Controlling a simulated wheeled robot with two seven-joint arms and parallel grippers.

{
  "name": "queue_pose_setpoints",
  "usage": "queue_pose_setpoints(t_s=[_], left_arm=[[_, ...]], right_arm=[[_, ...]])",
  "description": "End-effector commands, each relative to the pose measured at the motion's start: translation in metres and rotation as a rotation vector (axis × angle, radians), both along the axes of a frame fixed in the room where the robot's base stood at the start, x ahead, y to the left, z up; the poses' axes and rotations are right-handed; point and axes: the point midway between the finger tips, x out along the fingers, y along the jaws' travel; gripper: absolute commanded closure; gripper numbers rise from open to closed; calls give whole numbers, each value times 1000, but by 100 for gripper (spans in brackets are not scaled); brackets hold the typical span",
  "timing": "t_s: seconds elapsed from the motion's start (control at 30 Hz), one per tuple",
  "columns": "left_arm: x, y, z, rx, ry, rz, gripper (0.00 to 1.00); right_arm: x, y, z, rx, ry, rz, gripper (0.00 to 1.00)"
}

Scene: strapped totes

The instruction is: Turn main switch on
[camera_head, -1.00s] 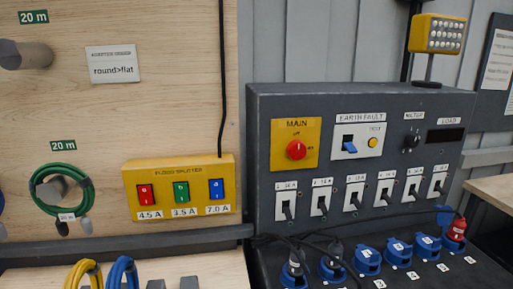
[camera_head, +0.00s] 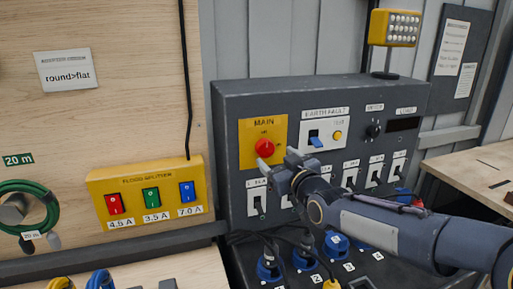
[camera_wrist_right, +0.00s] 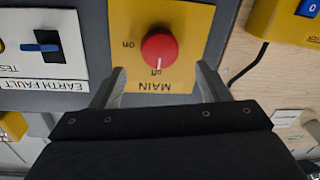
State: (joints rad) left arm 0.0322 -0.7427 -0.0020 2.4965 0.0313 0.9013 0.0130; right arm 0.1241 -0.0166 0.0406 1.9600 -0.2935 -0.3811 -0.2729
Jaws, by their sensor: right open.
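The main switch is a red round knob (camera_head: 265,147) on a yellow plate (camera_head: 252,130) marked MAIN, on the dark grey panel. In the right wrist view the knob (camera_wrist_right: 159,48) shows upside down, with its white mark at the "off" label. My right gripper (camera_head: 276,159) comes in from the right, just in front of the plate and below the knob. In the right wrist view its two fingers (camera_wrist_right: 158,85) are spread apart, one to each side below the knob, with nothing between them. My left gripper is not in view.
Right of the knob is the earth fault switch (camera_head: 315,137) with a blue lever. A row of breakers runs below, partly hidden by my arm. A yellow flood splitter box (camera_head: 150,193) is at left, and blue sockets (camera_head: 304,258) sit below.

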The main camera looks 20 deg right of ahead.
Motion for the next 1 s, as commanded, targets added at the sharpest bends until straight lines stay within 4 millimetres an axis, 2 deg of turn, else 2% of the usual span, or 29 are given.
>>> queue_pose_setpoints(t_s=[0.1,0.3,0.47,0.7,1.0], left_arm=[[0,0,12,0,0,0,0],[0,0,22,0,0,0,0],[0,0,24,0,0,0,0],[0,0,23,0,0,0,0],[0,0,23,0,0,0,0]], right_arm=[[22,1,3,0,4,1,30],[48,2,2,1,3,1,30],[56,2,1,0,2,1,30],[57,2,0,1,1,1,30],[57,2,0,1,2,1,70]])
